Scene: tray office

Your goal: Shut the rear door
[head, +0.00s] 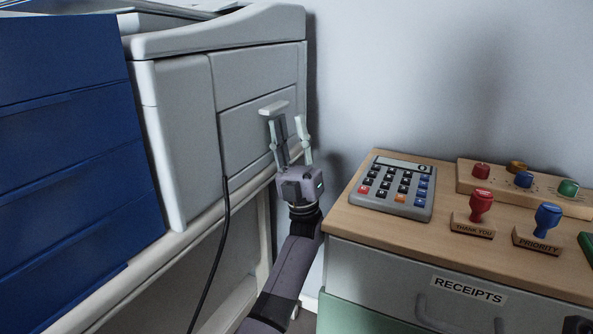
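A large grey office machine (175,140) stands at the left. The panel on its side facing me, which I take for the rear door (240,140), has a pale handle tab (273,108) near its right edge. The panel looks about flush with the housing; I cannot tell if a small gap is left. My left gripper (289,122) is upright at the panel's right edge, its fingers apart and nothing between them. Its left finger overlaps the view just below the tab; contact is unclear. My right gripper is not recognisable in view.
A blue stacked unit (65,150) stands at the left. A black cable (226,205) hangs before the machine. At right, a wooden-topped cabinet (385,228) holds a calculator (395,188), a red stamp (480,204) and a blue stamp (546,217). A gap separates cabinet and machine stand.

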